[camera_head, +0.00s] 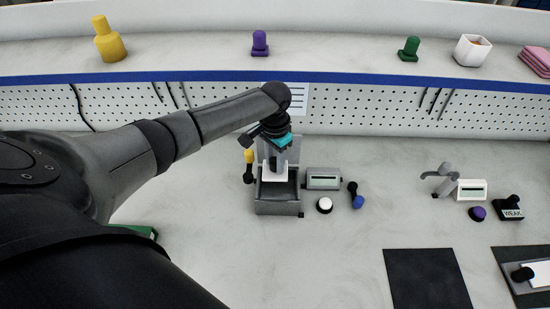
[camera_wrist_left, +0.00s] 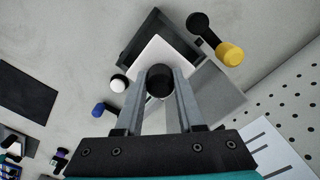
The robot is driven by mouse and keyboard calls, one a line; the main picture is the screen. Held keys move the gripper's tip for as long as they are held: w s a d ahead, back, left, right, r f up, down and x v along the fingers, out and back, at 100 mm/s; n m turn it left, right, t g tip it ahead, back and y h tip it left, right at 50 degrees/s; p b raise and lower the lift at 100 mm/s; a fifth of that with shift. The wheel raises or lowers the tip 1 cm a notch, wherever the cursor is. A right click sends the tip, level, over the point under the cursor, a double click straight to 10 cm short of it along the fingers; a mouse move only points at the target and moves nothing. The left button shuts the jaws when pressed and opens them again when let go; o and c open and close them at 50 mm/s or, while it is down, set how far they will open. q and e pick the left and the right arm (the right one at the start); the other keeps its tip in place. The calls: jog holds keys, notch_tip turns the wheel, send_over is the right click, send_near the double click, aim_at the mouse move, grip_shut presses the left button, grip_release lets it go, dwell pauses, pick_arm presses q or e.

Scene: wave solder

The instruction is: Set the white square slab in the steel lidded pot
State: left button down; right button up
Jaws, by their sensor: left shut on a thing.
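The white square slab (camera_head: 273,174) has a black knob (camera_wrist_left: 160,82). My left gripper (camera_head: 274,163) is shut on that knob and holds the slab over the opening of the steel lidded pot (camera_head: 278,208). In the left wrist view the slab (camera_wrist_left: 166,50) overlaps the pot's dark opening (camera_wrist_left: 132,57). The pot's lid (camera_wrist_left: 216,92) stands open on the far side. My gripper (camera_wrist_left: 160,85) hides part of the slab. I cannot tell whether the slab touches the pot's inside. My right gripper is not in view.
A yellow-topped black handle (camera_head: 248,165) stands just left of the pot. A grey box with a display (camera_head: 323,178), a white knob (camera_head: 324,205) and a blue-and-black item (camera_head: 356,196) are close on its right. A black mat (camera_head: 427,280) lies farther right.

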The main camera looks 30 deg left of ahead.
pick_arm(q)
jog(key=shift+p, duration=0.5)
jog(key=b, duration=0.8)
send_over(275, 196)
notch_tip(275, 196, down, 12)
jog(key=shift+a+r, duration=0.1)
jog(key=shift+r, duration=0.15)
jog(key=shift+f+b, duration=0.3)
jog(key=shift+f, duration=0.2)
jog(key=shift+c, duration=2.2)
grip_release()
notch_tip(275, 196, up, 15)
jog(key=p, duration=0.3)
jog(key=shift+r, duration=0.15)
